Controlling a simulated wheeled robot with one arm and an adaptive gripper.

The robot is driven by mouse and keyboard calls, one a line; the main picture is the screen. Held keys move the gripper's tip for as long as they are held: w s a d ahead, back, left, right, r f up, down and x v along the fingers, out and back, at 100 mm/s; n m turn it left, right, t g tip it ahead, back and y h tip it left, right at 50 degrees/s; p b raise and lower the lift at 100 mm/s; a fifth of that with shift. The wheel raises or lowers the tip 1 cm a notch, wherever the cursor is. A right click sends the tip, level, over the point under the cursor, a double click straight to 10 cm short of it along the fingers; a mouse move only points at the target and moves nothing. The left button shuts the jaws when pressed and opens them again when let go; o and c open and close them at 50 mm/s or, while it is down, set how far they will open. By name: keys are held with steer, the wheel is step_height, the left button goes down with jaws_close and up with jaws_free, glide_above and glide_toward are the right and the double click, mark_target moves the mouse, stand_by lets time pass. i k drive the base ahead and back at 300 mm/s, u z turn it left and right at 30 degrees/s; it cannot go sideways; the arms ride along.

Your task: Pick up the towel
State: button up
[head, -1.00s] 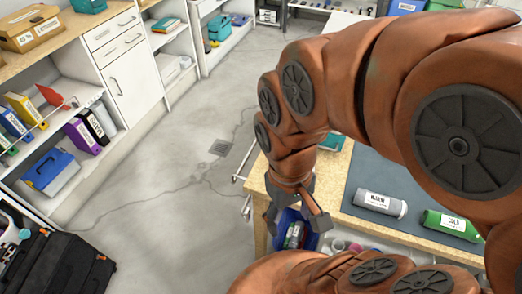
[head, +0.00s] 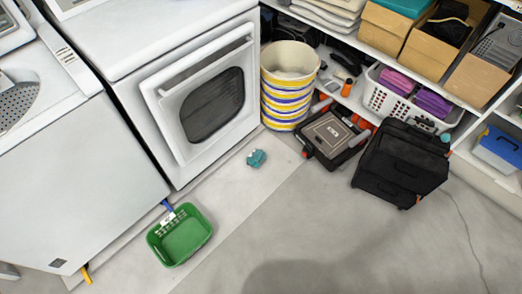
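Several cloth-like things are in the head view, and I cannot tell which is the task's towel. A small crumpled teal item (head: 257,158) lies on the floor in front of the white front-loading machine; it may be a cloth. Folded purple cloths (head: 433,103) sit in a white basket (head: 388,101) on the lower shelf at the right. A stack of folded white cloths (head: 326,12) lies at the top, partly cut off by the frame edge. My gripper is not in view.
A green basket (head: 180,235) stands on the floor in front of the machines (head: 200,90). A striped bin (head: 289,85), a flat black case (head: 334,137) and a black toolbox (head: 402,163) stand before the shelves. The floor (head: 330,230) at lower middle is clear.

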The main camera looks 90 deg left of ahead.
mark_target(257, 158)
steer(key=z, duration=0.15)
steer(key=k, duration=0.1)
steer(key=u, duration=1.15)
steer(key=i, duration=0.85)
steer(key=u, duration=2.55)
steer(key=i, duration=1.5)
steer(key=u, duration=0.4)
